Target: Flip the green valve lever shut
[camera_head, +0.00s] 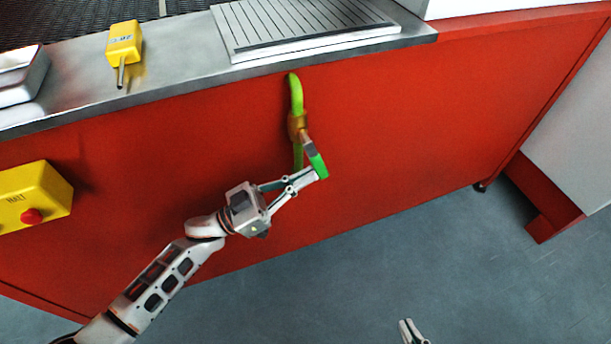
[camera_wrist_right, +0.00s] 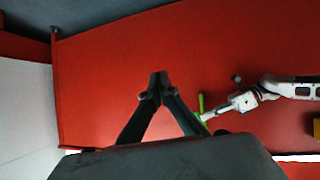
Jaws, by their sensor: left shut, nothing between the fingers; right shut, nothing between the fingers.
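A green pipe (camera_head: 296,95) runs down the red front panel with a brass valve body (camera_head: 297,124) on it. The valve lever (camera_head: 317,162) has a grey metal neck and a green grip. It slants down and to the right, away from the pipe line. My left gripper (camera_head: 318,174) is shut, with its tips at the lower end of the green grip; touching or just in front, I cannot tell. In the right wrist view green parts (camera_wrist_right: 201,103) show beside the left gripper (camera_wrist_right: 208,115). My right gripper (camera_head: 407,326) is shut and empty, low in the head view; its tips show in its wrist view (camera_wrist_right: 158,86).
A yellow box with a red button (camera_head: 32,216) is on the panel at left. On the metal ledge (camera_head: 185,60) above are a yellow handheld device (camera_head: 124,45) and a slatted plate (camera_head: 300,50). The panel (camera_head: 420,130) right of the valve is clear.

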